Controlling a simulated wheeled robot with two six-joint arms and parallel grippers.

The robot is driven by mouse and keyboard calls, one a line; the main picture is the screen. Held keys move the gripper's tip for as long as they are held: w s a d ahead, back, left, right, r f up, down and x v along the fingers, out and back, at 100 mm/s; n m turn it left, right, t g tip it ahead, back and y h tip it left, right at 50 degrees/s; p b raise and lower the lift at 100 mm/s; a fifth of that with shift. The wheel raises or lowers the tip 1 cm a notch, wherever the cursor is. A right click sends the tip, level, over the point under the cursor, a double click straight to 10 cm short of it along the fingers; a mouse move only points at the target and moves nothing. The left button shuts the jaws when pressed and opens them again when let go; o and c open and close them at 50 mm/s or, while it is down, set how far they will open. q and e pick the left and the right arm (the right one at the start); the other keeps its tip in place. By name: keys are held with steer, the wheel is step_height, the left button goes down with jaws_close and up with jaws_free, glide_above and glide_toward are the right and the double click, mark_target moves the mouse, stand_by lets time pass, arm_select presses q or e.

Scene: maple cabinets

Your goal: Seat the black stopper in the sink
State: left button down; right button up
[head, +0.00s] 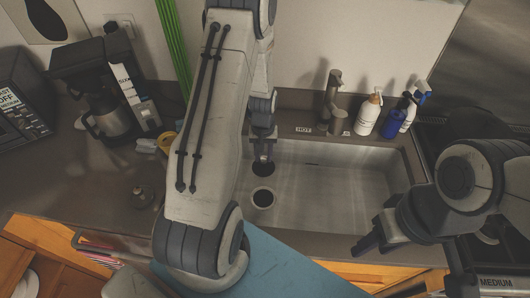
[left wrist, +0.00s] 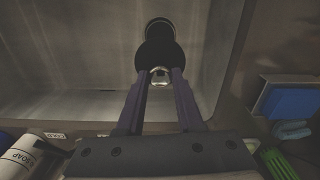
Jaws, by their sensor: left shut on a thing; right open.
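The black stopper (head: 263,169) hangs under my left gripper (head: 263,155), over the sink (head: 340,185). In the left wrist view my left gripper (left wrist: 160,78) is shut on the pale metal knob of the stopper (left wrist: 158,54). The drain (head: 263,198) is a dark round hole with a light ring in the sink floor, nearer the front than the stopper in the head view. In the left wrist view the stopper partly covers the drain (left wrist: 160,28). My right gripper (head: 372,236) is open and empty near the sink's front right corner.
The faucet (head: 331,103) stands behind the sink, with a soap bottle (head: 368,114), a blue bottle (head: 395,121) and a spray bottle (head: 412,108) to its right. A coffee maker (head: 104,88) stands at left. A blue panel (head: 290,272) lies in front of the sink.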

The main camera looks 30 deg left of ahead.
arm_select(q)
steer(key=shift+s+f, duration=0.1)
steer(key=shift+f, duration=0.05)
steer(key=shift+f+b, duration=8.1)
steer(key=shift+f, duration=2.55)
steer(key=shift+c, duration=2.3)
jaws_free()
steer(key=shift+r, duration=0.1)
step_height(320, 180, up, 10)
steer(key=shift+r+b, duration=0.15)
steer(key=shift+b, duration=0.2)
